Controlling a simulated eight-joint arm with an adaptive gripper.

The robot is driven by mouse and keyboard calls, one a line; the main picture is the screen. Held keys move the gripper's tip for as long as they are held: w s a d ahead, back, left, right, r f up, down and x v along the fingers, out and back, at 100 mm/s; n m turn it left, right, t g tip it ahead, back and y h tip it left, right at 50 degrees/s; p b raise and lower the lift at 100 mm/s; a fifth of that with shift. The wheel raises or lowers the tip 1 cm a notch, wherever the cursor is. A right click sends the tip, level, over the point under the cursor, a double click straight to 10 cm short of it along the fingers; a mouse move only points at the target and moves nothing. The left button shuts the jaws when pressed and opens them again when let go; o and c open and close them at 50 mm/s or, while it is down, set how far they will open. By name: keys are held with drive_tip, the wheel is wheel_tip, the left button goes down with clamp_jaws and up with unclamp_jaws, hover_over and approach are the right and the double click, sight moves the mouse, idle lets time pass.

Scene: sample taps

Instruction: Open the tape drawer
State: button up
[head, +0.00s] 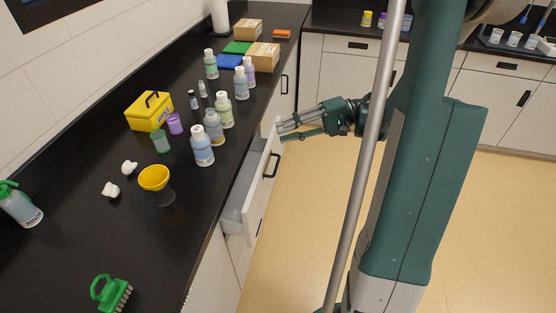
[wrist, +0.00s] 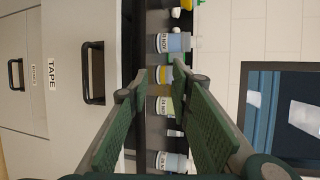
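The pulled-out drawer (head: 236,208) under the black counter stands open in the head view, its pale inside showing. Its front has a black handle (head: 271,165). In the wrist view, turned sideways, a white front carries a black handle (wrist: 93,73) and a label reading TAPE (wrist: 52,74). My gripper (head: 283,132) is at the far upper end of the open drawer's front, above the handle. In the wrist view its two fingers (wrist: 168,85) are spread apart with nothing held between them. Whether a finger touches the drawer cannot be told.
Another front with a black handle (wrist: 15,74) and a small label is farther left in the wrist view. Bottles (head: 202,146), a yellow box (head: 149,111) and a yellow funnel (head: 154,179) stand on the counter (head: 75,205). The floor (head: 310,205) beside the drawer is clear.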

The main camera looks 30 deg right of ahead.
sight(277, 164)
drive_tip(key=shift+s+a+f+m+g+h+p, duration=0.1)
drive_tip(key=shift+a+f+m+g+h+p, duration=0.4)
drive_tip(key=shift+h+p, duration=1.6)
drive_tip(key=shift+a+f+m+g+h+p, duration=0.15)
drive_tip(key=shift+f+m+g+h+p, duration=0.6)
drive_tip(key=shift+h+p, duration=1.35)
drive_tip(key=shift+s+a+f+m+g+h+p, duration=0.1)
drive_tip(key=shift+a+f+m+g+h+p, duration=0.25)
drive_tip(key=shift+f+g+h+p, duration=1.15)
drive_tip(key=shift+r+t+h+p, duration=0.35)
drive_tip(key=shift+t+h+p, duration=0.15)
drive_tip(key=shift+t+p, duration=0.25)
drive_tip(key=shift+w+a+f+b, duration=0.2)
drive_tip(key=shift+f+b, duration=0.05)
drive_tip(key=shift+f, duration=1)
drive_tip(key=shift+w+a+f+b, duration=0.15)
drive_tip(key=shift+f+b, duration=0.05)
drive_tip(key=shift+f, duration=1.05)
drive_tip(key=shift+w+a+f+b, duration=0.2)
drive_tip(key=shift+f+b, duration=0.05)
drive_tip(key=shift+f, duration=1)
